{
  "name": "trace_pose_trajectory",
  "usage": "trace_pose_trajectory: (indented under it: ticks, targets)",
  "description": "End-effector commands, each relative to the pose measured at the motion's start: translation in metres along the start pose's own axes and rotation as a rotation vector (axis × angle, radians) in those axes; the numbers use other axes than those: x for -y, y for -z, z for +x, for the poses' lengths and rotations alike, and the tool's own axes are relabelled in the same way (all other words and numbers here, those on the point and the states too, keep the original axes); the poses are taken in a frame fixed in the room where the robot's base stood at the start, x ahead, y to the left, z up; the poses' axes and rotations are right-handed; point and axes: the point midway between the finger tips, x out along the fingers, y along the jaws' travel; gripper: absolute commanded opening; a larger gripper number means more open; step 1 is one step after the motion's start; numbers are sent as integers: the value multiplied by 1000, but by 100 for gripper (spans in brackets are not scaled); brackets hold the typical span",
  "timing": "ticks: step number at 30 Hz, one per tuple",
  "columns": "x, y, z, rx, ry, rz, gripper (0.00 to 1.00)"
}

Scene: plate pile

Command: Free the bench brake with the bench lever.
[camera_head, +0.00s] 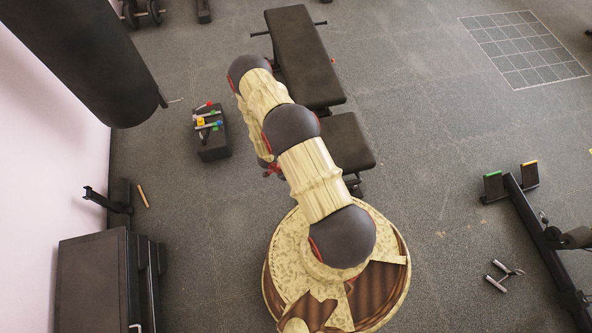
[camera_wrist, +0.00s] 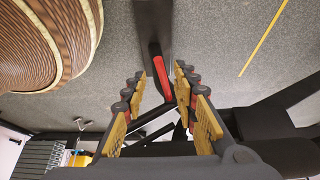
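The bench (camera_head: 305,55) is black, with a long back pad and a shorter seat pad (camera_head: 343,143), beyond and right of my arm. In the wrist view a dark bar with a red grip, apparently the bench lever (camera_wrist: 161,78), comes down between my gripper's (camera_wrist: 160,85) fingertips. The fingers stand apart on either side of it, with visible gaps, so my gripper looks open. In the head view my arm hides most of the gripper; a small red part shows beside the arm near the seat. I cannot make out the bench brake.
A dark box (camera_head: 213,142) with small coloured items stands left of the bench. A black cabinet (camera_head: 92,283) stands at the lower left and a hanging dark bag (camera_head: 85,60) at the upper left. A dark rack (camera_head: 545,240) is at the right. Floor between is mostly clear.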

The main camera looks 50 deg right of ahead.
Motion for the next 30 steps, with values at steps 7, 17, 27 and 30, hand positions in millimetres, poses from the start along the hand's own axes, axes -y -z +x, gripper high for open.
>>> trace_pose_trajectory:
  ticks: [7,17,27,30]
  targets:
    - [0,-1,25,0,0,1,29]
    - [0,-1,53,0,0,0,29]
    - [0,0,65,-1,1,-1,29]
    - [0,0,65,-1,1,-1,29]
